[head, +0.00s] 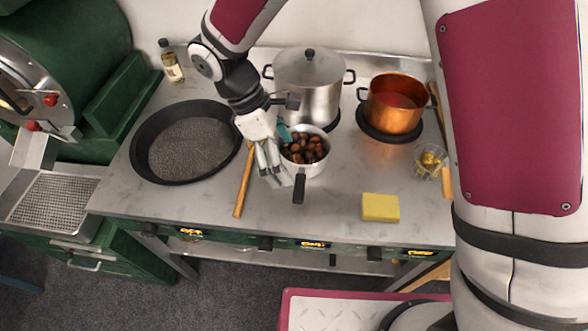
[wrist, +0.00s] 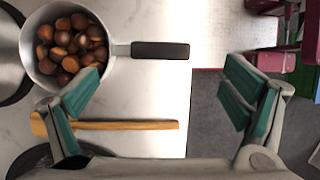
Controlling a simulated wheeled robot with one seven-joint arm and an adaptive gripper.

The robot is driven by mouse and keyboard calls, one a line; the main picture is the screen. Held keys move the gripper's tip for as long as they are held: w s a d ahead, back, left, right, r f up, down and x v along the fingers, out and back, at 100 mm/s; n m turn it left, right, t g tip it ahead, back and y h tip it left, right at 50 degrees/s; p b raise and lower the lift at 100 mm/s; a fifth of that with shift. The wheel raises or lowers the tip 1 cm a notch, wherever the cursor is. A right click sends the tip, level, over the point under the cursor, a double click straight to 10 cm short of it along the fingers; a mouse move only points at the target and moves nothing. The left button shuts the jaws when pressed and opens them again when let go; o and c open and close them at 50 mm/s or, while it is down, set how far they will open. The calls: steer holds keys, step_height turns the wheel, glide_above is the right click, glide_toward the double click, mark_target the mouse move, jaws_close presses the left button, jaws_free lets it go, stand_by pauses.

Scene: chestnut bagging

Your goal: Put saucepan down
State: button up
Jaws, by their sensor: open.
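A small steel saucepan (head: 318,167) with a black handle stands on the pale stone worktop (head: 330,215), left of centre front. It holds several brown chestnuts (head: 304,149). The saucepan also shows at the upper left of the wrist view (wrist: 110,48), with its black handle (wrist: 160,50) pointing right. My gripper (head: 279,178) is over the worktop at the left side of the saucepan. In the wrist view my gripper (wrist: 165,100) has its teal-padded fingers wide apart with nothing between them. The handle lies beyond the fingertips, not gripped.
A wooden utensil (head: 243,182) lies left of the saucepan, near a wide black pan (head: 138,150). A lidded steel pot (head: 308,85) and a copper pot (head: 391,112) stand behind. A yellow sponge (head: 380,207) and a glass bowl (head: 430,161) are at right. Worktop between saucepan and sponge is clear.

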steer(key=v, duration=0.4)
steer(key=shift+r+b, duration=0.1)
steer(key=shift+b, duration=0.2)
steer(key=s+d+r+m+t+y, duration=0.1)
steer(key=d+r+m+t+y, duration=0.15)
steer(key=d+r+m, duration=0.85)
steer(key=s+d+r+m+t+y, duration=0.1)
steer(key=s+d+r+m+t, duration=0.1)
steer(key=s+d, duration=0.3)
steer(key=s+d+r+m+t+y, duration=0.1)
steer(key=s+d+r+m+t, duration=0.1)
steer(key=s+d+r+m, duration=0.3)
steer(key=shift+s+d, duration=0.25)
steer(key=shift+d, duration=2)
